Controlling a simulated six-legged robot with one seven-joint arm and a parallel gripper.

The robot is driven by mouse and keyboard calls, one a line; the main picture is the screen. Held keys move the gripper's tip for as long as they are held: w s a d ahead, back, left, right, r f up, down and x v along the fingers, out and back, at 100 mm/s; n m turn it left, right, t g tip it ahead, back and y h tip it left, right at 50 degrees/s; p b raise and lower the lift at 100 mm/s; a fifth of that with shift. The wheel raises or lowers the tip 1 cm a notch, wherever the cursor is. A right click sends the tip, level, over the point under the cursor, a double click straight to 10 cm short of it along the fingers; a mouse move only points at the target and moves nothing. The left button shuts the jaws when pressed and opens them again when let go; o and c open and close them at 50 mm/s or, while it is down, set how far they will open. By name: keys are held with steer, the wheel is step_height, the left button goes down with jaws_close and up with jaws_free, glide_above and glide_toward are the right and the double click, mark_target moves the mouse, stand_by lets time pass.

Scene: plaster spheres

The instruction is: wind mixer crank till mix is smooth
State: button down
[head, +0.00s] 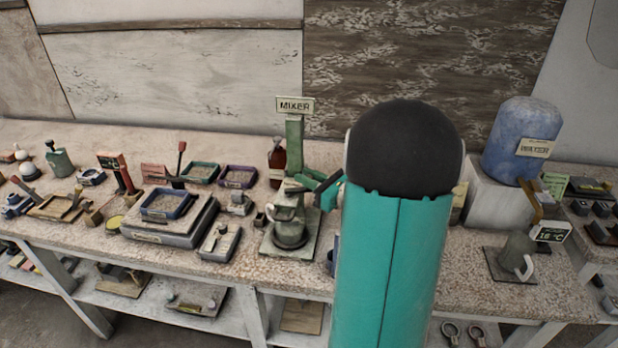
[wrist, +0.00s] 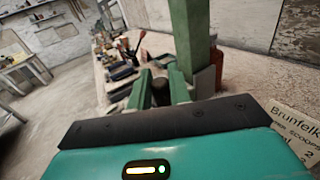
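The mixer stands near the middle of the bench in the head view, with a green post (head: 294,145), a "MIXER" sign (head: 295,105) on top and a dark grey bowl (head: 290,234) on its base. My gripper (head: 316,190) is beside the post, above and to the right of the bowl. In the wrist view the two green fingers of my gripper (wrist: 160,88) stand on either side of a dark upright knob (wrist: 160,93), which looks like the crank handle. I cannot tell whether they touch it. The mixer post (wrist: 190,45) rises just beyond. The mix is not visible inside the bowl.
A brown bottle (head: 277,162) stands close behind the mixer. A scale with a blue tray (head: 168,204) and small containers crowd the left. A blue water tank (head: 520,140), a grey-green mug (head: 516,256) and a temperature display (head: 551,231) are at right. My arm hides the bench between.

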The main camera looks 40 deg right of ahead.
steer(key=shift+w+d+y, duration=0.1)
steer(key=shift+d+y, duration=0.05)
steer(key=shift+y, duration=0.15)
steer(key=shift+w+d+n+y, duration=0.15)
steer(key=shift+w+n+y, duration=0.05)
steer(key=shift+n+y, duration=0.55)
steer(key=shift+w+d+n+g+y, duration=0.1)
steer(key=shift+w+n+g+y, duration=0.6)
steer(key=shift+n+g+y, duration=1)
steer(key=shift+w+n+g+y, duration=0.75)
steer(key=shift+n+g+y, duration=0.65)
steer(key=shift+y, duration=0.55)
steer(key=shift+w+d+n+g+y, duration=0.1)
steer(key=shift+w+n+g+y, duration=0.6)
steer(key=shift+n+g+y, duration=1)
steer(key=c, duration=1.3)
jaws_free()
steer(key=shift+a, duration=0.1)
steer(key=shift+c, duration=0.2)
steer(key=shift+m, duration=0.25)
